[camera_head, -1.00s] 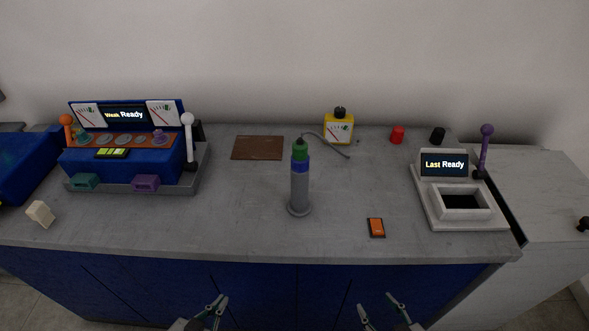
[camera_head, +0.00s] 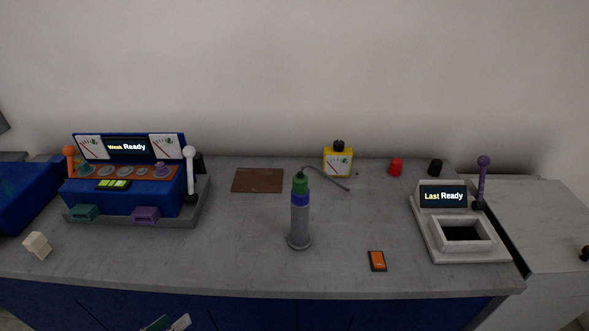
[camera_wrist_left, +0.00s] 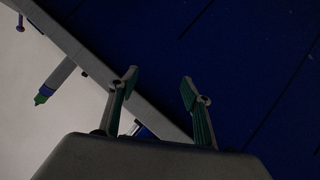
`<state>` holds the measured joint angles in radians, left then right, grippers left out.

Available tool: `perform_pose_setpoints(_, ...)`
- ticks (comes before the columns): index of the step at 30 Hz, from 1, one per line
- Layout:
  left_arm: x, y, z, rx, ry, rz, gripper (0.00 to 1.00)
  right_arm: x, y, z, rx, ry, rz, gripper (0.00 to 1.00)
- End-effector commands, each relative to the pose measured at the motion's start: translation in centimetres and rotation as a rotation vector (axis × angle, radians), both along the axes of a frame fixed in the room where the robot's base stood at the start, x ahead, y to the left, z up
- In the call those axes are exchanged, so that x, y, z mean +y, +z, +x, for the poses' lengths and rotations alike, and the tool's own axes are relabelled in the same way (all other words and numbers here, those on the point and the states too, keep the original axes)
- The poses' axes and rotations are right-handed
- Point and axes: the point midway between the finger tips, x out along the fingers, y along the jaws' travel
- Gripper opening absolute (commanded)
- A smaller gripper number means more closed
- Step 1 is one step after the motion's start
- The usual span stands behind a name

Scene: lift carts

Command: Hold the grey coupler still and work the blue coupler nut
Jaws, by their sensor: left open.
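The grey coupler (camera_head: 299,222) stands upright on the counter near its middle, on a round grey foot. The blue coupler nut (camera_head: 300,198) is a blue band near its top, with a green part (camera_head: 300,182) above it. The grey coupler also shows in the left wrist view (camera_wrist_left: 58,77), at the upper left, well away from the fingers. My left gripper (camera_head: 168,325) is at the bottom edge of the head view, in front of the counter. In the left wrist view the left gripper (camera_wrist_left: 160,88) has its fingers apart with nothing between them. My right gripper is out of view.
A blue console (camera_head: 125,190) stands at the left, with a cream block (camera_head: 37,245) near it. A grey device (camera_head: 430,232) with a purple lever stands at the right. An orange-faced item (camera_head: 377,261) lies right of the coupler. A yellow meter (camera_head: 338,163) and brown plate (camera_head: 258,180) lie behind.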

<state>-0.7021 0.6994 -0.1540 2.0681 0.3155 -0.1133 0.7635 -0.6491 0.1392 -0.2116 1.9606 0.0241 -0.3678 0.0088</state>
Motion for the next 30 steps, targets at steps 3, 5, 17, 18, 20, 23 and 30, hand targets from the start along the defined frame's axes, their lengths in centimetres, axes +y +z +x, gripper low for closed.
perform_pose_setpoints(3,1.1,2.2,0.5,0.048,0.007,-0.131,0.49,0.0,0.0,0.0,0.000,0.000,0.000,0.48)
perform_pose_setpoints(5,1.4,3.4,0.7,0.076,0.013,-0.203,0.49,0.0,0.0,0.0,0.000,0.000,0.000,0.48)
perform_pose_setpoints(17,1.5,9.4,2.0,0.303,0.048,-0.583,0.49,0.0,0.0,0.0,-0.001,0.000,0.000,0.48)
perform_pose_setpoints(18,1.4,9.8,2.0,0.321,0.052,-0.606,0.49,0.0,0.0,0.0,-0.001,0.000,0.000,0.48)
perform_pose_setpoints(20,1.3,10.4,2.2,0.347,0.055,-0.640,0.49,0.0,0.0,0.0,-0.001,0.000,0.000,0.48)
perform_pose_setpoints(23,1.0,11.5,2.5,0.382,0.057,-0.693,0.49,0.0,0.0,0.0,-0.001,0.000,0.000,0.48)
perform_pose_setpoints(30,0.5,14.4,4.7,0.321,0.001,-0.765,0.49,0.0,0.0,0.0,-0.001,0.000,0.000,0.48)
